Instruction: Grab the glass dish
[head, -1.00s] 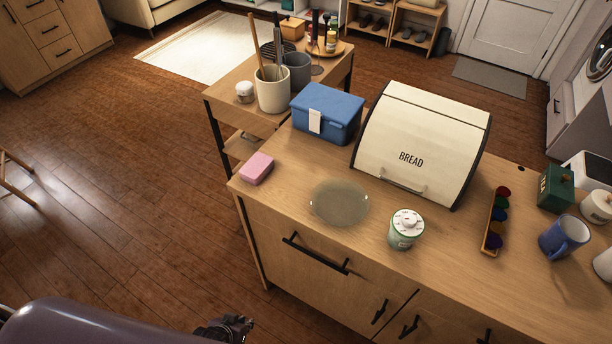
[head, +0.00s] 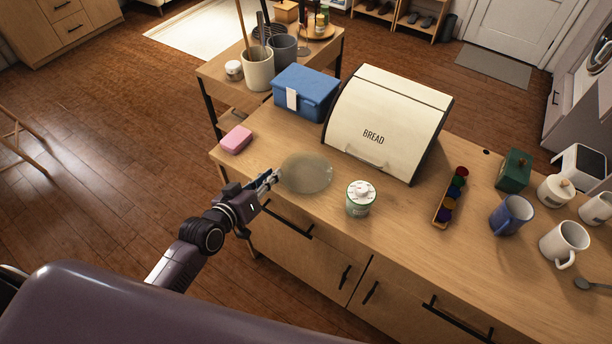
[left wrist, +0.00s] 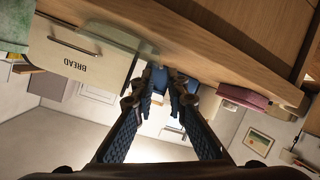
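The glass dish (head: 306,174) is a round, shallow, see-through greenish plate lying flat on the wooden counter, in front of the bread box. In the left wrist view, which is upside down, the dish (left wrist: 122,41) shows as a pale green see-through shape by the counter edge. My left gripper (head: 270,178) is at the counter's front edge, its fingertips just left of the dish's rim. I cannot tell whether they touch it. In the left wrist view the fingers (left wrist: 166,82) stand apart with a gap between them and nothing held. My right gripper is not in view.
A green-and-white jar (head: 360,200) stands right of the dish, and a pink block (head: 236,139) lies to the left. The bread box (head: 385,125) and blue box (head: 305,93) stand behind. A paint rack (head: 449,200) and mugs (head: 511,215) are farther right.

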